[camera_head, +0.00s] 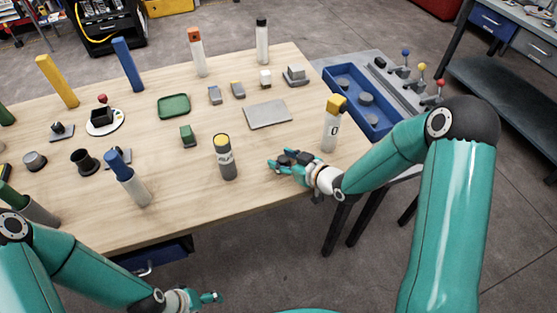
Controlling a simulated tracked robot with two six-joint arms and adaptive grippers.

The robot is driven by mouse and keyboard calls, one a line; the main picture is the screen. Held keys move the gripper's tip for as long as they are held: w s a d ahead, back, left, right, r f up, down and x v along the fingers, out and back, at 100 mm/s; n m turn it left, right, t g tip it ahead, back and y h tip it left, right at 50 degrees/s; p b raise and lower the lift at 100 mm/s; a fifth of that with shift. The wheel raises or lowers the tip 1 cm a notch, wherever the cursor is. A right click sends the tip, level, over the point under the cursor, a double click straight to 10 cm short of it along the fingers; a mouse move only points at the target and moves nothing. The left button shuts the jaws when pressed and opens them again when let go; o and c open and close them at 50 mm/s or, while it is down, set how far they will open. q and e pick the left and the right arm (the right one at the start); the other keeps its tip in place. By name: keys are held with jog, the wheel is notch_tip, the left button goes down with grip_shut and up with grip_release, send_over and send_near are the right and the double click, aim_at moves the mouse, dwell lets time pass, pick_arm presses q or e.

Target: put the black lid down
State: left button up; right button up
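My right gripper (278,164) is low over the front right part of the wooden table, its fingers pointing left. A small dark piece that looks like the black lid (284,160) sits between its teal fingers, partly hidden by them. I cannot tell whether the lid touches the tabletop. My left gripper (212,297) is below the table's front edge at the bottom of the view, with nothing visible in it. Its finger opening is too small to read.
A grey bottle with a yellow top (225,158) stands left of the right gripper. A white bottle with a yellow top (332,125) stands behind it. A grey plate (268,114) lies farther back. A blue tray (350,83) is at the right. Bare wood lies between the grey bottle and the plate.

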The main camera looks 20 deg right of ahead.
jog(key=shift+r, duration=0.15)
jog(key=shift+s+d, duration=0.1)
jog(key=shift+s, duration=0.1)
jog(key=b+v, duration=0.1)
jog(key=v, duration=1)
jog(key=shift+s+d, duration=0.15)
jog(key=shift+s, duration=0.1)
jog(key=shift+r, duration=0.1)
